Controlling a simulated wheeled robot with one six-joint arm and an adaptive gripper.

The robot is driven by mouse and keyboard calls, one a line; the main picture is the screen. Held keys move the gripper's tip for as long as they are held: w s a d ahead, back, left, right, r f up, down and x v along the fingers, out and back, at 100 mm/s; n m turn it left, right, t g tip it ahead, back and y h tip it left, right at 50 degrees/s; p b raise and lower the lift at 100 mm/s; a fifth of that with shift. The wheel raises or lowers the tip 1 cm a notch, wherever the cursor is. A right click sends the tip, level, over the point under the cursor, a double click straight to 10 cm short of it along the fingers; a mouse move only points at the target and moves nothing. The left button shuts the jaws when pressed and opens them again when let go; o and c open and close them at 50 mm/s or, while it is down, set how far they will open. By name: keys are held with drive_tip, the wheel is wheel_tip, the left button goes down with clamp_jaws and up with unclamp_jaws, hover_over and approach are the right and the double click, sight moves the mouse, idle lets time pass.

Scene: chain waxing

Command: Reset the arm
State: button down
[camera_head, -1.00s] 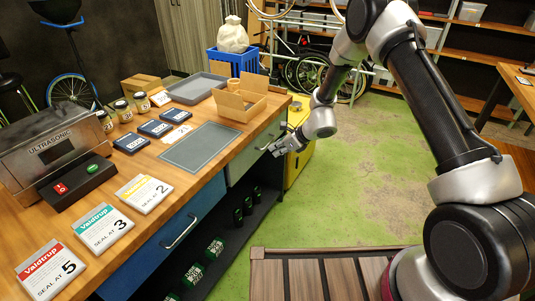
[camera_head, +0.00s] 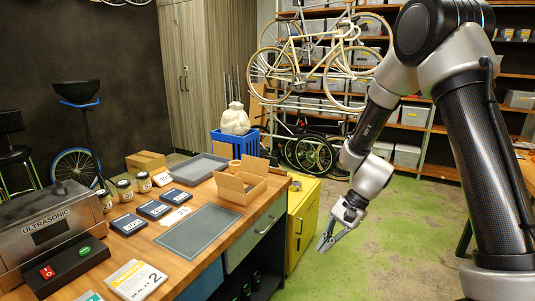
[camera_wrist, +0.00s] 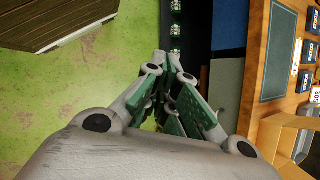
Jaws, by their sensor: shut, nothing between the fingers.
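My gripper (camera_head: 326,243) hangs over the green floor to the right of the yellow cabinet in the head view, at the end of my bent arm. It points down and to the left and is clear of the workbench. In the wrist view its green-padded fingers (camera_wrist: 170,62) are closed together with nothing held between them. The workbench (camera_head: 240,228) stands to its left, with a grey drawer front (camera_head: 254,234) below its top.
On the bench are an ultrasonic cleaner (camera_head: 45,228), a grey mat (camera_head: 198,232), an open cardboard box (camera_head: 242,187) and a grey tray (camera_head: 198,168). The yellow cabinet (camera_head: 302,220) stands beside the bench. A bicycle (camera_head: 320,68) and shelves are behind. Green floor (camera_head: 400,235) is open to the right.

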drive_tip(key=s+d+r+n+t+h, duration=0.3)
drive_tip(key=s+d+r, duration=0.6)
drive_tip(key=r, duration=0.3)
drive_tip(key=s+d+r+n+t+h, duration=0.3)
drive_tip(key=s+d+r+n, duration=0.2)
drive_tip(key=s+d+r, duration=0.5)
drive_tip(key=shift+s+d+r, duration=0.2)
drive_tip(key=shift+d+r, duration=0.25)
drive_tip(key=shift+r, duration=0.9)
